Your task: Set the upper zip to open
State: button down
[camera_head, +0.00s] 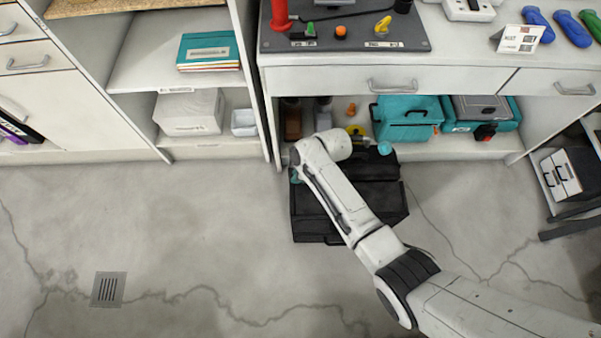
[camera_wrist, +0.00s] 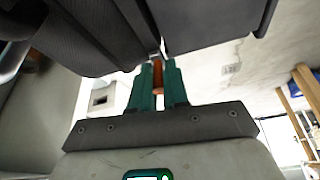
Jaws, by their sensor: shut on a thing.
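A black bag or case (camera_head: 312,224) lies on the floor in front of the bench, partly hidden under my arm. In the wrist view its dark surface (camera_wrist: 90,35) fills the top. In the head view my gripper (camera_head: 295,176) is at the bag's left edge, mostly hidden by the wrist. I cannot tell from the view which zip this is.
A teal case (camera_head: 405,112) and another teal box (camera_head: 482,112) stand under the bench (camera_head: 400,78). White shelving (camera_head: 160,60) stands to the left, a dark rack (camera_head: 570,180) to the right.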

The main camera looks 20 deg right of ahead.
jog(key=c, duration=1.2)
grip_release()
jog(key=shift+w+a, duration=0.1)
jog(key=shift+a, duration=0.05)
jog(key=shift+o, duration=0.2)
jog(key=p+v, duration=0.3)
jog(key=v, duration=0.7)
jog(key=shift+r, duration=0.4)
